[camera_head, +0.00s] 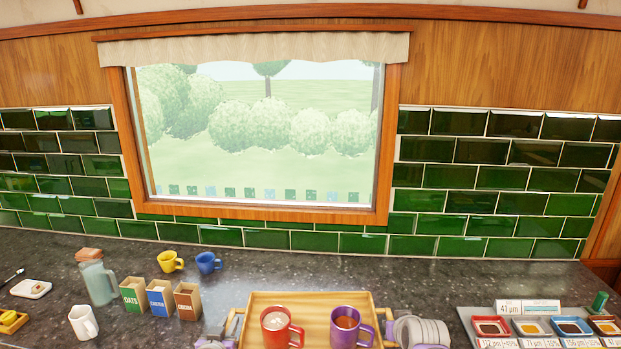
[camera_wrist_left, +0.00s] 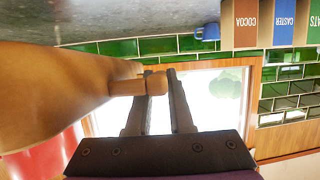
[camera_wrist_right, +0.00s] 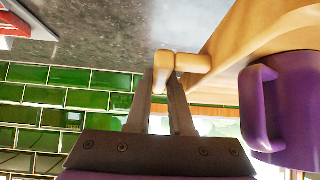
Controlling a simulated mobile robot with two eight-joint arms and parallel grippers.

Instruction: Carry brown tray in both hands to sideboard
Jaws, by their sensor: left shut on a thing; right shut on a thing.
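I cannot tell the tray's height over the counter.
The dark counter (camera_head: 430,280) runs along the green tiled wall under a window. At left stand a glass jug (camera_head: 96,280), ingredient boxes (camera_head: 160,299), a white jug (camera_head: 83,322), yellow (camera_head: 170,262) and blue mugs (camera_head: 208,263). A grey sample tray (camera_head: 468,323) lies at right.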

